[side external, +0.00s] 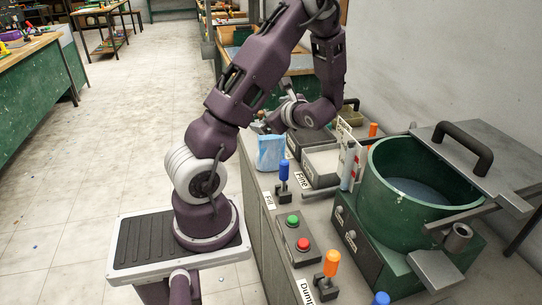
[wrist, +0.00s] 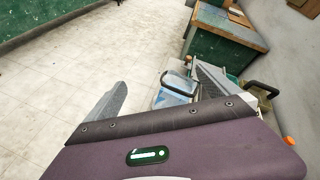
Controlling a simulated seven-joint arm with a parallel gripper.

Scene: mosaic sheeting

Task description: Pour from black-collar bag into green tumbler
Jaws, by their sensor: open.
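The green tumbler (side external: 405,205) is a wide, open-topped drum on the right of the bench, with pale bluish contents or floor visible inside. It is well to the right of my gripper.
Grey trays (side external: 321,160) lie behind the blue lever (side external: 283,172). A button box (side external: 297,238) and an orange lever (side external: 330,265) line the front. A lid with a black handle (side external: 466,145) overhangs the tumbler.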

